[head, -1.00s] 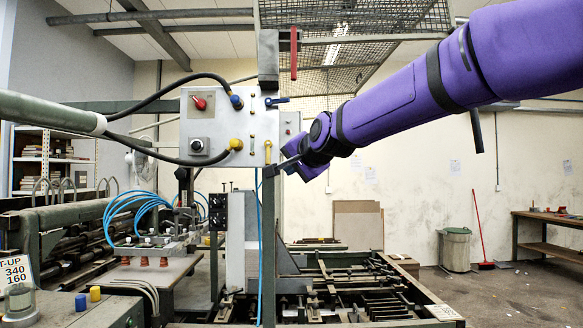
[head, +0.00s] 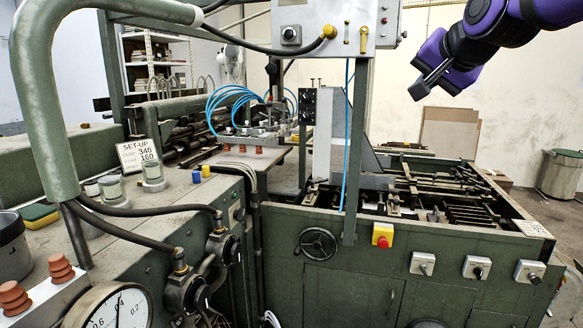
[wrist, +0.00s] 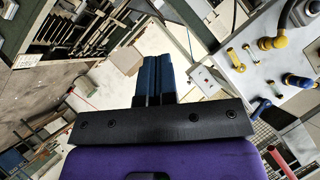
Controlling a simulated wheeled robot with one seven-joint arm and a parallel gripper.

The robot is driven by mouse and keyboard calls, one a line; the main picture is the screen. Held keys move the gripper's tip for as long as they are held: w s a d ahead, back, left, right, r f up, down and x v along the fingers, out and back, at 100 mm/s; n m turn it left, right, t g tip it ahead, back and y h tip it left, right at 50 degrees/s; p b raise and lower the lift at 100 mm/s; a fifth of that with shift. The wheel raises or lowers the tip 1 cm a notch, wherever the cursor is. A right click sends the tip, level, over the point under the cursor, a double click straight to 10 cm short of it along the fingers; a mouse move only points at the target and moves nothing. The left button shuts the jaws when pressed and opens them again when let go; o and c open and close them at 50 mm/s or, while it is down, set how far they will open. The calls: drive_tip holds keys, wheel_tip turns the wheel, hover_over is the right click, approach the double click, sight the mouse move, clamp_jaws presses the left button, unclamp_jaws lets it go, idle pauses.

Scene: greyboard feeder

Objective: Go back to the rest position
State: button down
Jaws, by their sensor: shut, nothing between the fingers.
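My gripper (head: 432,82) is at the upper right in the head view, at the end of my purple arm. It hangs in open air above and behind the machine bed, right of the grey control box (head: 322,22). In the wrist view its dark fingers (wrist: 155,72) lie side by side, shut, with nothing between them. The control box also shows in the wrist view (wrist: 262,75), to the right of the fingers, with its yellow and blue fittings. The fingers touch nothing that I can see.
The green feeder machine (head: 345,262) fills the middle, with a red button (head: 382,237) and a handwheel (head: 317,242) on its front. A bench with a gauge (head: 108,307) and hoses is at left. A bin (head: 562,175) stands at right. Air around my gripper is clear.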

drive_tip(key=s+d+f+n+g, duration=0.2)
drive_tip(key=s+f, duration=0.6)
drive_tip(key=s, duration=0.4)
drive_tip(key=s+d+f+n+g+h, duration=0.1)
drive_tip(key=s+f+n+g, duration=0.3)
drive_tip(key=s+f, duration=0.5)
drive_tip(key=s+d, duration=0.1)
drive_tip(key=s, duration=0.3)
drive_tip(key=shift+s+d+n+g, duration=0.2)
drive_tip(key=shift+s+n+g, duration=0.1)
drive_tip(key=shift+n, duration=0.1)
